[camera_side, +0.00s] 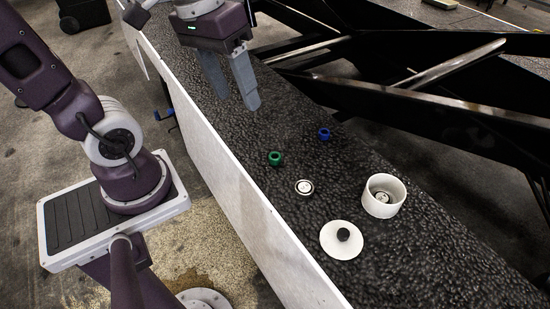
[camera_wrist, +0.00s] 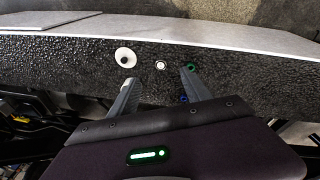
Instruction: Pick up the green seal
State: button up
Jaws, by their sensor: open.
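The green seal (camera_side: 275,158) is a small ring lying on the dark, bumpy belt surface (camera_side: 255,130). In the wrist view the green seal (camera_wrist: 191,68) shows near the tip of the right finger, partly hidden by it. My gripper (camera_side: 236,103) is open and empty. In the side view it hangs above the belt, up and to the left of the green seal, apart from it. The wrist view shows my gripper (camera_wrist: 157,74) with its two fingers spread.
A blue ring (camera_side: 325,134) lies right of the green seal. A small white disc (camera_side: 304,187), a white lid with a black knob (camera_side: 341,241) and a white cup (camera_side: 383,209) holding a round part lie nearer the camera. A white side wall (camera_side: 215,180) edges the belt; black beams (camera_side: 420,105) stand beyond.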

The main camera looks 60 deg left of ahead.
jog(key=w+a+f+n+g+h, duration=0.3)
jog(key=w+a+f+n, duration=0.15)
jog(key=w, duration=0.25)
jog(key=n+t+h, duration=0.1)
jog(key=n+h, duration=0.5)
jog(key=n, duration=0.2)
send_over(271, 154)
jog(key=s+a, duration=0.1)
notch_tip(271, 154, down, 12)
jog(key=a+f+n+t, duration=0.1)
jog(key=f+n, duration=0.1)
jog(key=f, duration=0.2)
jog(key=a+f+n+t+h, duration=0.1)
jog(key=a+f+n+t, duration=0.1)
jog(key=f, duration=0.2)
jog(key=a+f+n+t+h, duration=0.1)
jog(key=a+f+n, duration=0.1)
jog(key=f, duration=0.2)
jog(key=shift+s+a+f, duration=0.15)
jog(key=shift+s, duration=0.25)
jog(key=shift+h, duration=0.3)
jog(key=x, duration=0.6)
jog(key=shift+f, duration=0.25)
jog(key=shift+d+f, duration=0.15)
jog(key=shift+d, duration=0.25)
grip_shut()
